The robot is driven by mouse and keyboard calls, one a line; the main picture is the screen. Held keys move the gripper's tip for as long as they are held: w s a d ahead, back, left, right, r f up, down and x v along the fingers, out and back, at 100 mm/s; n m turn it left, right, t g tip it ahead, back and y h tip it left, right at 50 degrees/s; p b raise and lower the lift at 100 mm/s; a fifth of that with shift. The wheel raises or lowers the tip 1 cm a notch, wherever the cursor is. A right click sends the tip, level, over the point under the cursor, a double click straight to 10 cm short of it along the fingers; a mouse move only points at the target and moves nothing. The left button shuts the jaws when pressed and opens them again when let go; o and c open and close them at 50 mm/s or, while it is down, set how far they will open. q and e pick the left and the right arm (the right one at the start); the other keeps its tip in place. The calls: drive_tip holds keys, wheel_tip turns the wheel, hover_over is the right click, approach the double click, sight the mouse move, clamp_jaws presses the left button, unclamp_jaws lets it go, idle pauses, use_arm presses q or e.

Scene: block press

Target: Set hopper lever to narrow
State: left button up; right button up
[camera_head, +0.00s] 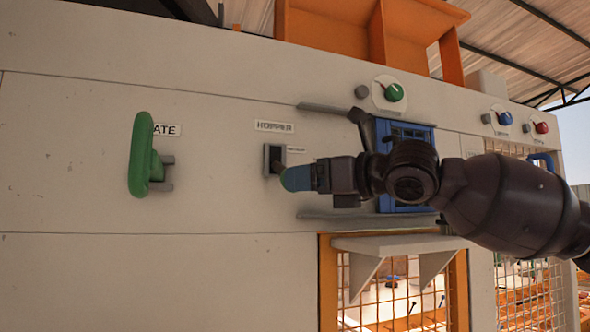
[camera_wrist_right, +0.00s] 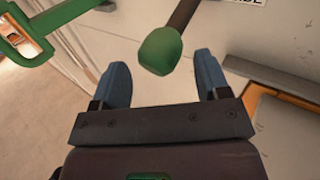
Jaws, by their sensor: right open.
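The hopper lever shows in the right wrist view as a green knob (camera_wrist_right: 160,51) on a dark shaft. In the head view its slot plate (camera_head: 273,160) sits under the HOPPER label (camera_head: 274,126), and the knob is largely hidden by my right gripper (camera_head: 297,178). In the right wrist view my right gripper (camera_wrist_right: 161,66) is open, with its blue fingers on either side of the knob's lower end. The knob lies at the fingertips, and I see gaps on both sides. My left gripper is not in view.
A green gate handle (camera_head: 142,155) sticks out left of the hopper; it also shows in the right wrist view (camera_wrist_right: 38,52). A blue panel (camera_head: 405,133) lies behind my right arm. A pale shelf (camera_head: 400,243) juts out below. Green, blue and red dials (camera_head: 393,92) (camera_head: 505,118) (camera_head: 541,127) sit at the right.

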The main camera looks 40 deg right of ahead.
drive_tip(key=shift+p+x, duration=0.65)
drive_tip(key=shift+x, duration=0.95)
drive_tip(key=c, duration=1.1)
drive_tip(key=shift+c, duration=0.2)
